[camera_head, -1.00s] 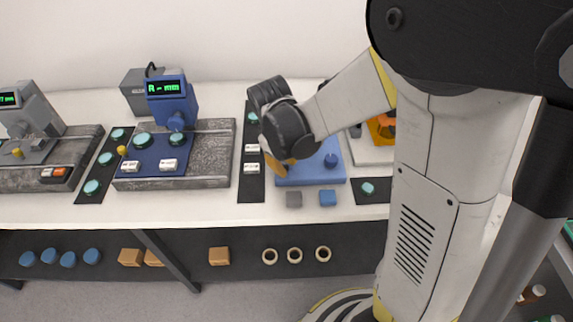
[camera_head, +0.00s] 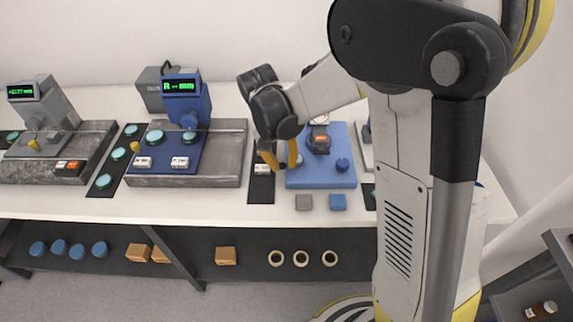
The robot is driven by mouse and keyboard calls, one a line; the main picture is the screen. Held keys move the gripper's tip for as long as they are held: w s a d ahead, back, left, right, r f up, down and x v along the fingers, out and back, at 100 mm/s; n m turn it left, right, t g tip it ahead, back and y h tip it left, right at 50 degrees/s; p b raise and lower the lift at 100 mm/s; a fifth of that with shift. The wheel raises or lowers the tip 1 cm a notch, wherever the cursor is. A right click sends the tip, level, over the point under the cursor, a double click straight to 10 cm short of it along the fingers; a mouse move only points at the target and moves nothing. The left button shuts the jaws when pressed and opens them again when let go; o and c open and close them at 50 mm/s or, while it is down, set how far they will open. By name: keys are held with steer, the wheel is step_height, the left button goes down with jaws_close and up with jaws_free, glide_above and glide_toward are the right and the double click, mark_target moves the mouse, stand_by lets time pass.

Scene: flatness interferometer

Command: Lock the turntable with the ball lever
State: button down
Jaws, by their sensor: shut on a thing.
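The blue base plate (camera_head: 318,178) lies on the white bench right of the middle. On it are a dark round part with an orange mark (camera_head: 319,142), which may be the turntable, and a dark blue knob (camera_head: 342,164). My gripper (camera_head: 281,162) is over the plate's left edge, pointing down. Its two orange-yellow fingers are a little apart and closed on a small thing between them. That thing is mostly hidden; from its place it seems to be the ball lever. The fingers and wrist cover the plate's left part.
Left stand two gauges on grey granite bases, one with a blue column (camera_head: 187,103) and one grey (camera_head: 40,105). A shelf below holds rings and blocks.

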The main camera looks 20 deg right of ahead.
steer(key=shift+w+m+g, duration=0.15)
steer(key=shift+w+m, duration=0.2)
steer(key=shift+m, duration=0.45)
steer(key=shift+w+m+g, duration=0.15)
steer(key=shift+w+m, duration=0.15)
steer(key=shift+m, duration=0.5)
steer(key=shift+f, duration=0.1)
steer(key=c, duration=1)
jaws_free()
steer(key=shift+w+d, duration=0.1)
steer(key=shift+d, duration=0.15)
steer(key=shift+a, duration=0.15)
steer(key=v, duration=1.2)
